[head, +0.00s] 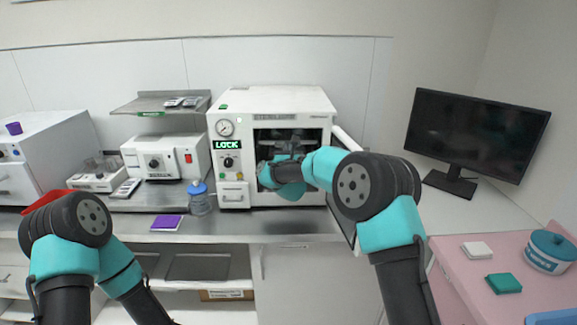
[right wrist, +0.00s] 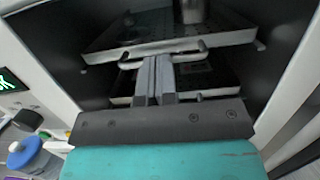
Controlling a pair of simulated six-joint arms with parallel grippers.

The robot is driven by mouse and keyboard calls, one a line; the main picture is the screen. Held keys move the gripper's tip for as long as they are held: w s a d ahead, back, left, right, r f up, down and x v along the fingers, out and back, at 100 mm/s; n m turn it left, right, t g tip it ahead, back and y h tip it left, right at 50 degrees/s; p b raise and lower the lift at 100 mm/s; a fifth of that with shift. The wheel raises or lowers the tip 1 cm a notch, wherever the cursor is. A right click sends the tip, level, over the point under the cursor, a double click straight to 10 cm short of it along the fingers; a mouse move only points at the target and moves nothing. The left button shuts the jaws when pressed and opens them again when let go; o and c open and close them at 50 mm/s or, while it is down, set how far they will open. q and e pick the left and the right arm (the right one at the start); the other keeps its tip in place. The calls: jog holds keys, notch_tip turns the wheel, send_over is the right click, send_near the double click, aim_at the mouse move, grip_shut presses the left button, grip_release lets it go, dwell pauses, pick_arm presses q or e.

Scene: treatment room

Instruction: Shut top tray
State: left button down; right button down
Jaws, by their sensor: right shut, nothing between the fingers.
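The white sterilizer (head: 228,170) stands on the counter with its door (head: 345,150) swung open to the right; its display reads LOCK. In the right wrist view the top tray (right wrist: 225,41) sits in the dark chamber, its pale front edge facing me, with a metal cup (right wrist: 192,11) on it. A lower tray (right wrist: 190,90) shows below, partly hidden by my gripper. My right gripper (right wrist: 154,62) is shut and empty, its fingertips at the top tray's front edge; I cannot tell whether they touch. My left arm shows at lower left, but its gripper is out of view.
A blue-lidded jar (head: 200,200) and a purple pad (head: 167,223) sit on the counter left of the sterilizer. A white device (head: 165,157) stands beneath a metal shelf (head: 160,103). A monitor (head: 475,133) stands at right. The pink cart (head: 470,275) carries small items.

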jog(key=s+f, duration=0.2)
jog(key=s, duration=1.1)
jog(key=shift+s+a+f, duration=0.25)
jog(key=shift+s+a, duration=0.1)
jog(key=shift+a, duration=0.05)
jog(key=s+d+f+n+g+y, duration=0.1)
jog(key=s+d+f+n+g, duration=0.25)
jog(key=f+n, duration=0.4)
jog(key=s+d+f+n+g+y, duration=0.1)
jog(key=s+d+f+n+g, duration=0.3)
jog(key=f, duration=0.7)
jog(key=s+d+f+n+g+y, duration=0.1)
jog(key=s+d+f+n+g, duration=0.15)
jog(key=f+n, duration=0.6)
jog(key=s+d+f+n+g, duration=0.1)
jog(key=s+f+n+g, duration=0.2)
jog(key=s, duration=0.6)
jog(key=s+d+f+n+g+y, duration=0.1)
jog(key=s+d+f+n+g, duration=0.1)
jog(key=s+f+n, duration=0.4)
jog(key=s+d+f+n+g, duration=0.2)
jog(key=s+f+n+g, duration=0.2)
jog(key=s, duration=0.9)
notch_tip(320, 180, down, 2)
jog(key=shift+d+f+n+y, duration=0.25)
jog(key=shift+n+y, duration=0.15)
jog(key=shift+n, duration=0.4)
